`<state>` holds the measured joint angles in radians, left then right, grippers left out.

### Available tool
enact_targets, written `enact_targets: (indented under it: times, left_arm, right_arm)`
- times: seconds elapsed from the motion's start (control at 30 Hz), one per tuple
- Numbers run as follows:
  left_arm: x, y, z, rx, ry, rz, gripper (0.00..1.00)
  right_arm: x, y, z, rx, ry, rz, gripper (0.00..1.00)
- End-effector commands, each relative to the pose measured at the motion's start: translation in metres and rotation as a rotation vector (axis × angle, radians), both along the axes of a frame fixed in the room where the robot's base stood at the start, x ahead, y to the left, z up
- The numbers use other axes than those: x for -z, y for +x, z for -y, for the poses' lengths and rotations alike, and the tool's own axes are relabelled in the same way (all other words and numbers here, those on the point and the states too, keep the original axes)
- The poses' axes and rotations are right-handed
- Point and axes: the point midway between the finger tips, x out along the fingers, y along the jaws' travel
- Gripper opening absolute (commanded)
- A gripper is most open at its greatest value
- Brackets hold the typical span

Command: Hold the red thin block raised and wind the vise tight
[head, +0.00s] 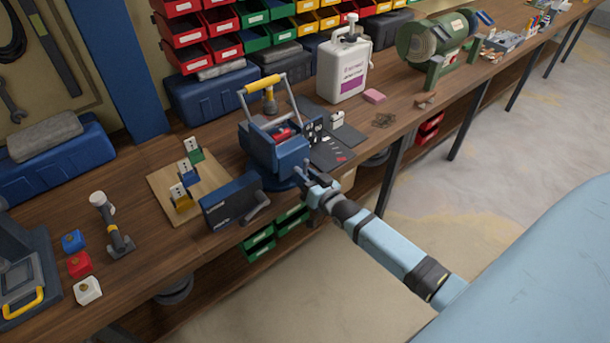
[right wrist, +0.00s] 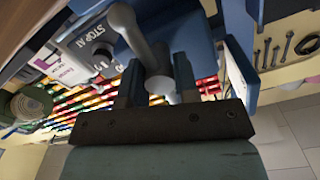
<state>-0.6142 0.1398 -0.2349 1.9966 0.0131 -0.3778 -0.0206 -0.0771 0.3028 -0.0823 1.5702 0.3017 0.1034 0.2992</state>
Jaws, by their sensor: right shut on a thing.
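The blue vise (head: 279,158) stands at the bench's front edge in the head view. A small red piece (head: 282,133) shows at its top between blue and grey parts; I cannot tell whether it is the red thin block or how it is held. My right gripper (head: 304,180) is at the vise's front right side. In the right wrist view it is shut on the grey vise handle (right wrist: 143,42), a bar with a rounded end between the fingers. Blue vise parts fill the top of that view. My left gripper is not in view.
A white canister (head: 343,68) and a green grinder (head: 437,42) stand to the right.

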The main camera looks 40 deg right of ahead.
Motion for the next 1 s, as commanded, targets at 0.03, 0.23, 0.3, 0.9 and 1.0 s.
enact_targets:
  times: [0.03,0.23,0.3,0.9,1.0]
  left_arm:
    - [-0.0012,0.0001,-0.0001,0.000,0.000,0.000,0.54]
    - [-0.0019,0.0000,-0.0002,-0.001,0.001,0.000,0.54]
    - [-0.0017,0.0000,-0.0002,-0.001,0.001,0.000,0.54]
    - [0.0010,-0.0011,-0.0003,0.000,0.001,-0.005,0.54]
    - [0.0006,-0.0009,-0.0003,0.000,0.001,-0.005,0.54]
  right_arm:
    - [0.0032,-0.0020,-0.0006,-0.001,0.012,-0.008,0.05]
    - [0.0038,-0.0021,-0.0006,-0.001,0.045,-0.011,0.05]
    - [0.0039,-0.0021,-0.0007,0.000,0.049,-0.012,0.05]
    - [0.0023,-0.0011,-0.0003,0.000,0.049,-0.008,0.54]
    - [0.0018,-0.0010,-0.0002,0.000,0.049,-0.007,0.54]
